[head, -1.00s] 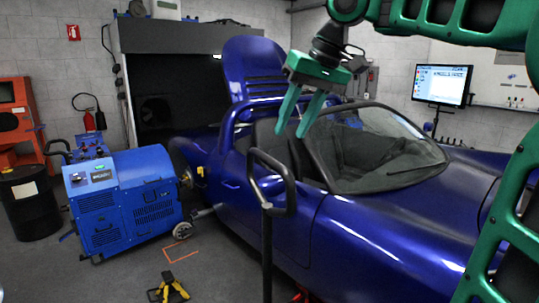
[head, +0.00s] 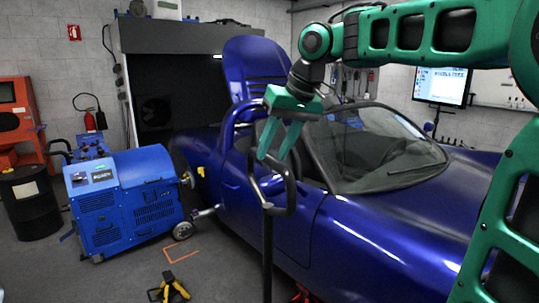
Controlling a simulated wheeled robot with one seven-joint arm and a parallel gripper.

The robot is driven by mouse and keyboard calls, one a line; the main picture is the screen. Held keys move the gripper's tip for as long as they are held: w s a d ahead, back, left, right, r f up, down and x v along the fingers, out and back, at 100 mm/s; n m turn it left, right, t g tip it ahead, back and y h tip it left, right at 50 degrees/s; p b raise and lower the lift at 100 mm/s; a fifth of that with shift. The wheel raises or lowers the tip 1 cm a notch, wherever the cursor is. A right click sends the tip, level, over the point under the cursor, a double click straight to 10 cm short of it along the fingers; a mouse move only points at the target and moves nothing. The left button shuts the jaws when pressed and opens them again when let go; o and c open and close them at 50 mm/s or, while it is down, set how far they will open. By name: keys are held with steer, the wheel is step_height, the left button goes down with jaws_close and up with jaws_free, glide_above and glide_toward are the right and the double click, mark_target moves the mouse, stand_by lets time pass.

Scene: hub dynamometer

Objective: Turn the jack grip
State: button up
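The jack grip (head: 291,194) is a black looped handle on top of a dark upright post (head: 267,250), in the middle of the head view in front of the blue car. My green gripper (head: 273,157) points down at the top of the loop. Its two fingers are apart, and I see nothing held between them. The fingertips overlap the upper bar of the grip in the picture. I cannot tell whether they touch it or are still above or behind it. The foot of the post runs out of the picture.
The blue car (head: 370,235) fills the space behind the grip and to its right. A blue dynamometer unit (head: 125,205) stands by the wheel hub at left. A yellow and black object (head: 170,287) lies on the floor. A monitor (head: 441,86) stands at back right.

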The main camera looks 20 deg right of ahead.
steer(key=shift+w+a+f, duration=0.15)
steer(key=shift+w+f, duration=0.1)
steer(key=shift+f, duration=0.4)
jaws_close()
steer(key=shift+a, duration=0.15)
